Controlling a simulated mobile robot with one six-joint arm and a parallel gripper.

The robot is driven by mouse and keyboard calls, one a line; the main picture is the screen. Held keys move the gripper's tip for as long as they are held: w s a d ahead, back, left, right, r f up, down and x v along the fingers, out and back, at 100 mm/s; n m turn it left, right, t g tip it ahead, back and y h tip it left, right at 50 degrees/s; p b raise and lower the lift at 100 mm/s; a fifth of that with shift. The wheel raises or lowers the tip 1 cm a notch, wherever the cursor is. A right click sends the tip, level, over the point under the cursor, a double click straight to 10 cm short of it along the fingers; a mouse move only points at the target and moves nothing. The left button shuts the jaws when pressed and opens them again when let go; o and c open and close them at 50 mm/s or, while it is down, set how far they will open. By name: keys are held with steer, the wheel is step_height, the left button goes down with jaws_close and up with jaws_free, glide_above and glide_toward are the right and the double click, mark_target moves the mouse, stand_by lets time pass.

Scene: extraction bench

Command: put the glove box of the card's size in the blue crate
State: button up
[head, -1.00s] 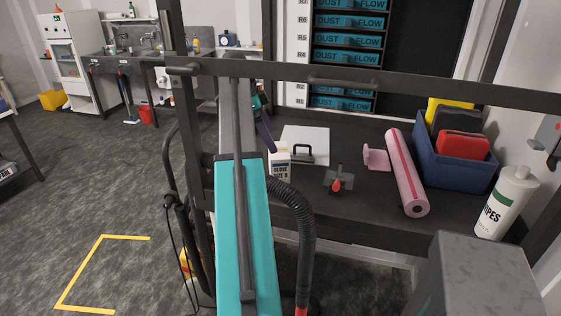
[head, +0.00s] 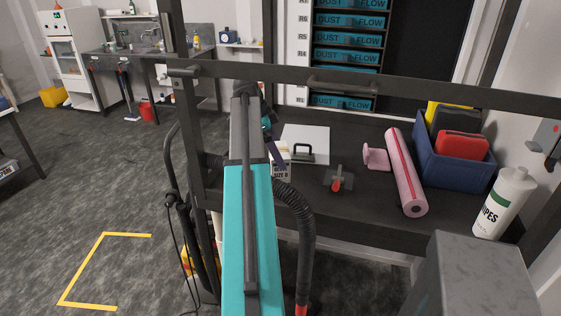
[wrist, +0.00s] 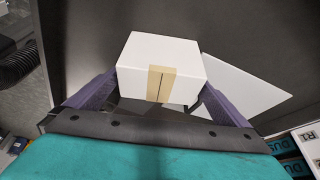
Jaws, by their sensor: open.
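A white glove box (head: 283,171) stands on the dark bench, its printed size looking like 8; my arm hides part of it. In the wrist view the box (wrist: 160,52) shows a plain white top and a tan tape strip. My gripper (wrist: 158,88) is open, with one purple finger on each side of the box's near end. I cannot tell whether they touch it. In the head view my gripper (head: 274,142) is partly hidden by my arm. The blue crate (head: 452,172) stands at the bench's right end. I cannot make out a size card.
The crate holds yellow, black and red things (head: 462,145). A pink roll (head: 407,175), a pink piece (head: 376,158) and a red-knobbed tool (head: 338,180) lie between box and crate. A white sheet (head: 312,135) lies behind the box. A wipes bottle (head: 504,203) stands front right.

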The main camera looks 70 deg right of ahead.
steer(key=shift+p+x, duration=0.8)
steer(key=shift+x, duration=0.45)
steer(key=shift+p+x, duration=0.35)
steer(key=shift+x, duration=1)
steer(key=shift+c, duration=0.3)
steer(key=c, duration=1)
steer(key=shift+r, duration=0.1)
